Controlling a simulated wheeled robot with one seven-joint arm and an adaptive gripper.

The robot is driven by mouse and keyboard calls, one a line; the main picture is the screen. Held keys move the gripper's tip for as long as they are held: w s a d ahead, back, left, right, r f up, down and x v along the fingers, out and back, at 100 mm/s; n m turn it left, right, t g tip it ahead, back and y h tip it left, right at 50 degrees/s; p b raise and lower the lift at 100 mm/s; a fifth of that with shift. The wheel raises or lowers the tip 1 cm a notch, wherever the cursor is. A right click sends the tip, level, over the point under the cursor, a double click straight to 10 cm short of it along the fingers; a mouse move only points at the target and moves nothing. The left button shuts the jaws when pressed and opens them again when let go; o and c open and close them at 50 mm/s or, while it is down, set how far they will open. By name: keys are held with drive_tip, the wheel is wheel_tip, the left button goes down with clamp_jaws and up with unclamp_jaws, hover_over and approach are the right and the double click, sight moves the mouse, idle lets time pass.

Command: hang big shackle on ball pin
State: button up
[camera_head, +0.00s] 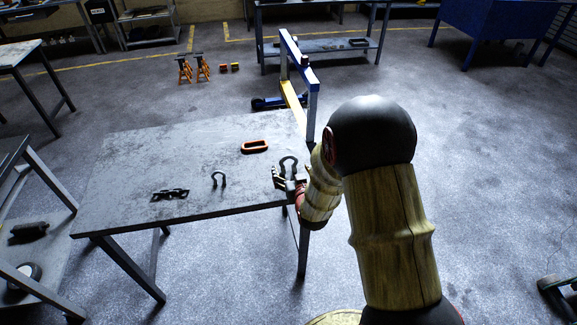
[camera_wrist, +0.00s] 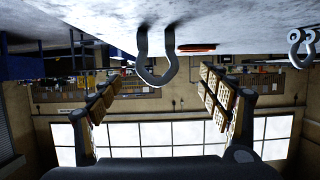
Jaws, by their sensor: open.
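The big shackle (camera_head: 288,163) is a dark, U-shaped piece standing near the table's right edge. In the wrist view, it is the large dark U (camera_wrist: 157,76) against the table surface, between the finger lines and apart from both. My gripper (camera_head: 287,182) is open at the table's right edge, right by the big shackle; its spread fingers also show in the wrist view (camera_wrist: 162,88). A smaller shackle (camera_head: 219,179) stands to the left on the table. I cannot clearly make out the ball pin; a small dark part (camera_head: 304,61) sits on the blue and yellow frame behind.
The grey table (camera_head: 130,160) also holds an orange oval link (camera_head: 255,147) and a dark bracket-like piece (camera_head: 170,194). The blue and yellow frame (camera_head: 300,75) stands behind its right corner. Orange stands (camera_head: 194,68) are on the floor beyond.

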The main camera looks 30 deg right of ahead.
drive_tip(key=b+x, duration=0.2)
drive_tip(key=x, duration=0.4)
drive_tip(key=shift+w+d+f+b, duration=0.2)
drive_tip(key=shift+d+f+b, duration=0.1)
drive_tip(key=shift+w+d, duration=0.15)
drive_tip(key=shift+w, duration=0.25)
drive_tip(key=shift+c, duration=0.2)
drive_tip(key=c, duration=1.5)
drive_tip(key=shift+r, duration=0.1)
drive_tip(key=shift+c, duration=0.5)
